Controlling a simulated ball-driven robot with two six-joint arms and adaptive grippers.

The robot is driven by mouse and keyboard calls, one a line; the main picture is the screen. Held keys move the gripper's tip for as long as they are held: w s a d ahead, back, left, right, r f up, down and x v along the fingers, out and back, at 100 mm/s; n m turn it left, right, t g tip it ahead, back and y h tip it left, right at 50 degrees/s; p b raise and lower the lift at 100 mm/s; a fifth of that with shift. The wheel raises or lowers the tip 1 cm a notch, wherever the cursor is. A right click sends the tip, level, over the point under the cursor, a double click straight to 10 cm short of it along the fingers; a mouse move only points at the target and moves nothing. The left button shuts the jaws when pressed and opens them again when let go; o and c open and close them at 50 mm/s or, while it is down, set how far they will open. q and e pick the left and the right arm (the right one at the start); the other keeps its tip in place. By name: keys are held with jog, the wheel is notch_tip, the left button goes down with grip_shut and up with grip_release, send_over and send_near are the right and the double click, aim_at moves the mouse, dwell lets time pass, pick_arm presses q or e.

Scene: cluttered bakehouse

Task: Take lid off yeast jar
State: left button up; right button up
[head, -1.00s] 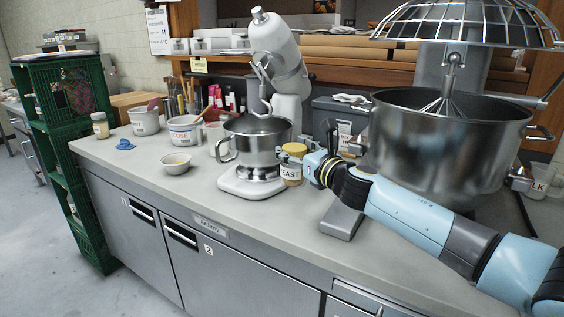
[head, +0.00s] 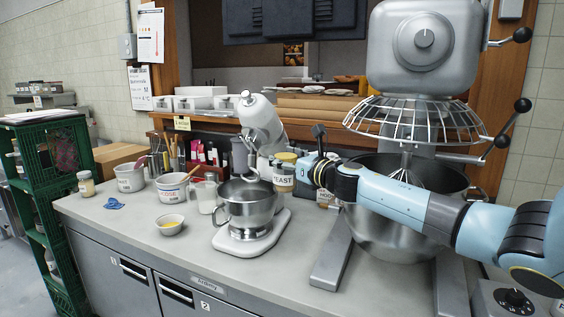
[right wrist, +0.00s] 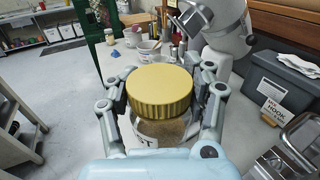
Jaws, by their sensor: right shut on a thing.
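The yeast jar (head: 282,180) is a clear jar with a white label reading YEAST and a gold ribbed lid (head: 287,157). The lid sits on the jar, which looks upright. My right gripper (head: 308,172) is shut on the jar from the right and holds it above the counter, beside the stand mixer. In the right wrist view the gripper's fingers (right wrist: 160,108) flank the jar (right wrist: 158,132) on both sides, and the lid (right wrist: 160,88) is uncovered on top. My left gripper is not in view.
A stand mixer with a steel bowl (head: 247,205) stands just left of the jar. A large floor-mixer bowl (head: 375,230) is under my right arm. Tubs and a small bowl (head: 170,224) stand at the left. The front of the counter (head: 130,228) has free room.

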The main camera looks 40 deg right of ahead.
aim_at(293, 175)
jog(key=o, duration=0.6)
grip_shut()
jog(key=shift+f, duration=0.1)
jog(key=shift+s+f+b, duration=0.2)
jog(key=shift+f+b, duration=0.3)
jog(key=shift+f, duration=0.35)
jog(key=shift+s+f+b, duration=0.15)
jog(key=shift+f+b, duration=0.35)
jog(key=shift+f, duration=0.3)
jog(key=s+a+f+n+g+y+b, duration=0.1)
jog(key=s+a+f+n+y+b, duration=0.2)
jog(key=a+f+b, duration=0.45)
jog(key=s+a+f+n+y+b, duration=0.2)
jog(key=s+a+f+y+b, duration=0.15)
jog(key=a+f+b, duration=0.4)
jog(key=s+a+n+g+y+b, duration=0.3)
jog(key=s+a+y, duration=0.1)
jog(key=a, duration=0.4)
jog(key=s+a+r+n+g+y+b, duration=0.1)
jog(key=s+a+n+g+y+b, duration=0.2)
jog(key=s+a+y, duration=0.2)
jog(key=s+a, duration=0.2)
jog(key=a, duration=0.1)
jog(key=shift+a+r+n+g, duration=0.15)
jog(key=shift+a+n+g, duration=0.15)
jog(key=shift+a+n, duration=0.1)
